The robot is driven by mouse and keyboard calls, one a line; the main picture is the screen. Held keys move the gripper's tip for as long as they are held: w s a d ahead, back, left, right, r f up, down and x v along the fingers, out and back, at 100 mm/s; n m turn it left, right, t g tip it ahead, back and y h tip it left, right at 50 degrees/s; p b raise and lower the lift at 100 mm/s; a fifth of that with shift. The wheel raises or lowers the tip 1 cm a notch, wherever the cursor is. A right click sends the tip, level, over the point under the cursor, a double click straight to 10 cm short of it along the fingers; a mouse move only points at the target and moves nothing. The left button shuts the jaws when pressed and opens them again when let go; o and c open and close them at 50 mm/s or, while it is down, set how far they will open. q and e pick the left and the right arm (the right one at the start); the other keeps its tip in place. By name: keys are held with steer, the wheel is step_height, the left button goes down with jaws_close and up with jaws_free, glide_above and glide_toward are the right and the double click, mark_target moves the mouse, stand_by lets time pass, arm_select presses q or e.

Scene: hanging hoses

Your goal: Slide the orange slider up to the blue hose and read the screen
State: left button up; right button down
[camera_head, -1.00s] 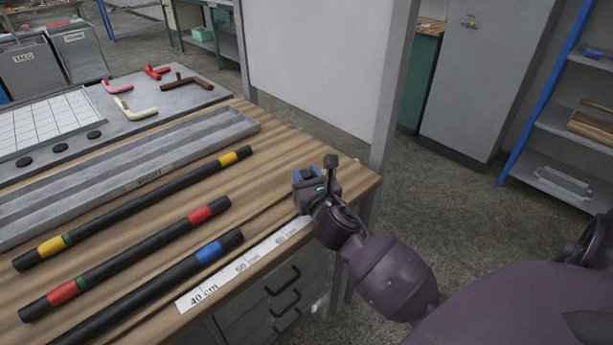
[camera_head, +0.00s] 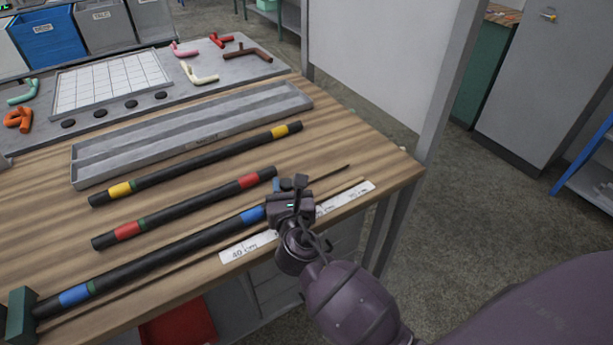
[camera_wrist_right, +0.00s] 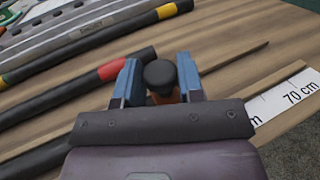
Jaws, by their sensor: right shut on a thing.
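The blue hose (camera_head: 165,252) is black with a blue band near each end and lies along the table's front edge. My right gripper (camera_head: 286,186) is at its right end, above the white ruler strip. In the right wrist view my right gripper (camera_wrist_right: 158,82) has its blue jaws closed around the orange slider (camera_wrist_right: 166,98), which has a black knob on top. Little of the orange shows. The gripper hides whether the slider touches the hose end. No readable screen is in view. My left gripper is not in view.
The ruler strip (camera_head: 345,198) shows 40 cm near its left end. A green block (camera_head: 20,314) stands at the hose's left end. The red-banded hose (camera_head: 195,208), yellow-banded hose (camera_head: 210,160) and grey tray (camera_head: 195,135) lie behind. The table's right corner is clear.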

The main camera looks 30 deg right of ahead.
steer(key=shift+a, duration=0.4)
steer(key=c, duration=1.1)
jaws_free()
steer(key=o, duration=0.3)
steer(key=shift+a, duration=0.2)
steer(key=shift+d, duration=0.1)
steer(key=shift+s, duration=0.1)
steer(key=shift+s, duration=0.2)
steer(key=shift+p+v, duration=0.35)
steer(key=shift+v, duration=4.8)
